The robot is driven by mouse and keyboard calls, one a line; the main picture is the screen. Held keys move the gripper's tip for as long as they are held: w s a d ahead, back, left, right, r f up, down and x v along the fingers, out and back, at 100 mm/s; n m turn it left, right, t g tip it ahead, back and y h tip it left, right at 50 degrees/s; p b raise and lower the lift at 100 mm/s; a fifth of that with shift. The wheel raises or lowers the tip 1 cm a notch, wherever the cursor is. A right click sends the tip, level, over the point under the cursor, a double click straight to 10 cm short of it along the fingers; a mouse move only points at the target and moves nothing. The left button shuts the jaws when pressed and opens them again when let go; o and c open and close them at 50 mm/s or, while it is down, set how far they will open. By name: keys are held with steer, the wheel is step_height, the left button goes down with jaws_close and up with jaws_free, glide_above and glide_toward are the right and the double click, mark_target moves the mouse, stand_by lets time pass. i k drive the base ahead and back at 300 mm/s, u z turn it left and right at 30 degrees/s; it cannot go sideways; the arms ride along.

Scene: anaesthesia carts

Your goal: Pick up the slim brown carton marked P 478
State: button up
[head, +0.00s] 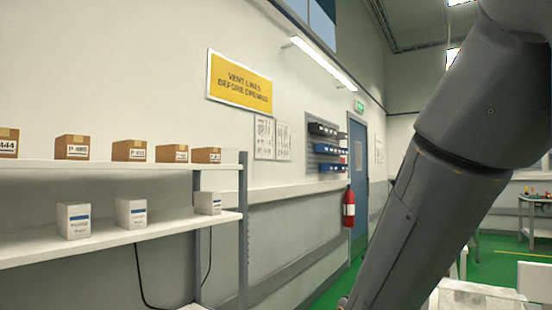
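Several brown cartons with white labels stand in a row on the upper shelf (115,164) at the left. The leftmost carton (8,143) is cut by the picture edge, and its label ends in 444. Right of it are a second carton (72,147), a third carton (129,150), a fourth carton (172,153) and a fifth carton (206,155). Their labels begin with P, but the numbers are too small to read surely, so I cannot tell which is P 478. My arm crosses the right side, well apart from the shelf. My gripper is out of view.
White boxes with blue bands (74,221) stand on the lower shelf (120,236). A grey shelf post (243,230) rises at its right end. A red fire extinguisher (349,208) hangs by a blue door (358,175). Green floor shows beyond.

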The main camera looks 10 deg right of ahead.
mark_target(208, 155)
steer(key=z, duration=0.4)
steer(key=k, duration=0.55)
steer(key=z, duration=0.55)
steer(key=i, duration=1.3)
steer(key=u, duration=1)
steer(key=i, duration=0.8)
steer(key=u, duration=0.85)
